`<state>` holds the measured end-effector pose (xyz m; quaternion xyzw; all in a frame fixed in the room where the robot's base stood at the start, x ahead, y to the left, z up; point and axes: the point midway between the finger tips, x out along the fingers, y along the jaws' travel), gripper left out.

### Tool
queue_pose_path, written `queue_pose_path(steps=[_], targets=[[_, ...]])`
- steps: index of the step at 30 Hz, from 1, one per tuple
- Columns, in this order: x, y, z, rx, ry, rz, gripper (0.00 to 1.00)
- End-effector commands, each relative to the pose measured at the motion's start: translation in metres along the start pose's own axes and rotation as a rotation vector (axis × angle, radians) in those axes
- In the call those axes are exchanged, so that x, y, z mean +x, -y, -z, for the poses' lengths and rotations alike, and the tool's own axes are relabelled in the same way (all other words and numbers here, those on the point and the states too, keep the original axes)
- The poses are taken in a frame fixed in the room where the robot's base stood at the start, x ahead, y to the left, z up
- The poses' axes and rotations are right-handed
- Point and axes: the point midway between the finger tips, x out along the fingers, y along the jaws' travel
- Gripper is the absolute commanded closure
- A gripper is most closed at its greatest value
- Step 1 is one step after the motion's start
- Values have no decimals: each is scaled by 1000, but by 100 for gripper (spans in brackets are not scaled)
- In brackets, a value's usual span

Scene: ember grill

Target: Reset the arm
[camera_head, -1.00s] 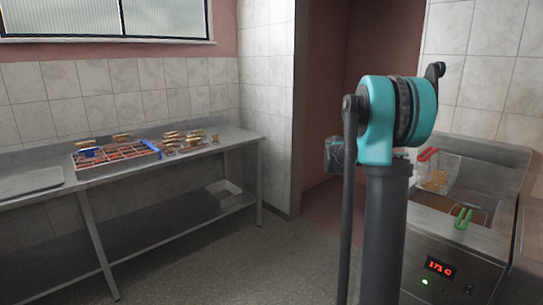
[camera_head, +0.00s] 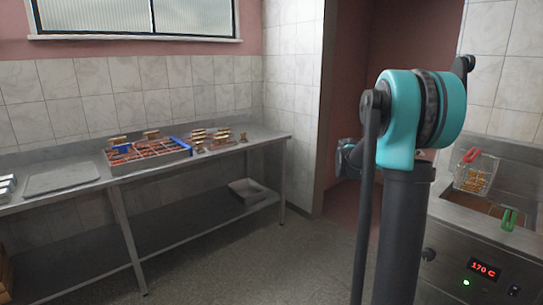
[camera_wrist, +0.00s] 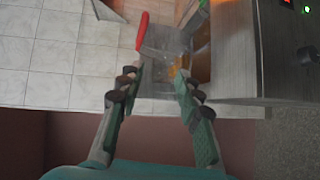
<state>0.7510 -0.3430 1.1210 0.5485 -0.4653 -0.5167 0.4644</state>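My gripper (camera_wrist: 160,80) shows in the wrist view with its two dark green fingers spread apart and nothing between them. Beyond the fingertips are the fryer basket (camera_wrist: 165,48) and its red handle (camera_wrist: 142,30); I see no contact with them. In the head view my arm (camera_head: 405,220) stands upright right of centre, with a turquoise joint on top. The gripper itself is hidden or not clear there; a small turquoise and dark part of my arm (camera_head: 350,155) shows behind the upright link.
The steel fryer (camera_head: 450,240) stands close at the right, with a red-handled wire basket (camera_head: 474,180) holding food and a green handle (camera_head: 509,218). A steel table (camera_head: 225,155) along the left wall bears a gridded tray (camera_head: 150,162) and a flat plate (camera_head: 62,178). Floor between is clear.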

Motion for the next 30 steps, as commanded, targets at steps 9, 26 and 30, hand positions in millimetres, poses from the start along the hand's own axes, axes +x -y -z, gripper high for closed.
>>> queue_pose_path(steps=[9, 26, 30], targets=[[-26, 66, -47, 34, -56, 255, 65], [-213, 287, -222, 208, -230, 1191, 65], [-251, 312, -250, 246, -248, 1345, 65]])
